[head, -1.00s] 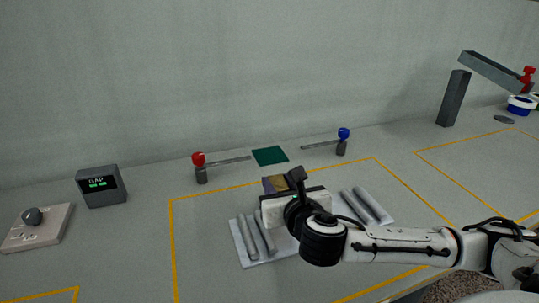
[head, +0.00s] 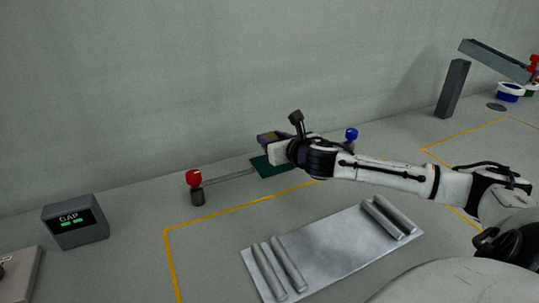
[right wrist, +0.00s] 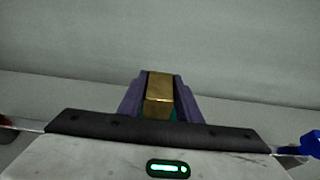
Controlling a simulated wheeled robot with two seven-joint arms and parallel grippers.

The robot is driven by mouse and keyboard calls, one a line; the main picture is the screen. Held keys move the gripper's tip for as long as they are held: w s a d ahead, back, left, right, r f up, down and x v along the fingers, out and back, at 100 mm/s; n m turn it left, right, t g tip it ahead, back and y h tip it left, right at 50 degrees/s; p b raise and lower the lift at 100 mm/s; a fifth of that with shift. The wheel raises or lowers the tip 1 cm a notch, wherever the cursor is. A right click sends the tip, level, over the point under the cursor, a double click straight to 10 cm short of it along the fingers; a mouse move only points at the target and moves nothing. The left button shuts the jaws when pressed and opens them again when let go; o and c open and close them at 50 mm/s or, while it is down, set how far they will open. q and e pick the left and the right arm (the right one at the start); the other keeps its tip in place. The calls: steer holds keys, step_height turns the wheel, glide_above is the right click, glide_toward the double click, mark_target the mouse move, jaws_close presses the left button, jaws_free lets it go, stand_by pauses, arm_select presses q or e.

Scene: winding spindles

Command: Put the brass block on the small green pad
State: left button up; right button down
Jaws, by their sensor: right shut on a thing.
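The brass block (right wrist: 160,94) is held between the two purple fingers of my right gripper (right wrist: 160,98) in the right wrist view. In the head view the right gripper (head: 268,138) is over the small green pad (head: 262,168), with the block mostly hidden by the fingers. The pad is a flat dark green square, partly covered by the gripper. A bit of green shows below the block in the right wrist view. I cannot tell whether the block touches the pad. My left gripper is not in view.
A red-knobbed spindle (head: 194,180) stands left of the pad, and a blue-knobbed one (head: 351,135) right of it, behind my arm. A silver plate (head: 335,250) with grey bars lies in front. A GAP display box (head: 75,222) stands at left. The back wall is close behind.

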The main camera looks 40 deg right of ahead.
step_height(320, 180, down, 4)
steer(key=shift+f+b, duration=0.1)
steer(key=shift+b, duration=0.35)
steer(key=c, duration=1.3)
jaws_free()
steer(key=shift+f, duration=0.1)
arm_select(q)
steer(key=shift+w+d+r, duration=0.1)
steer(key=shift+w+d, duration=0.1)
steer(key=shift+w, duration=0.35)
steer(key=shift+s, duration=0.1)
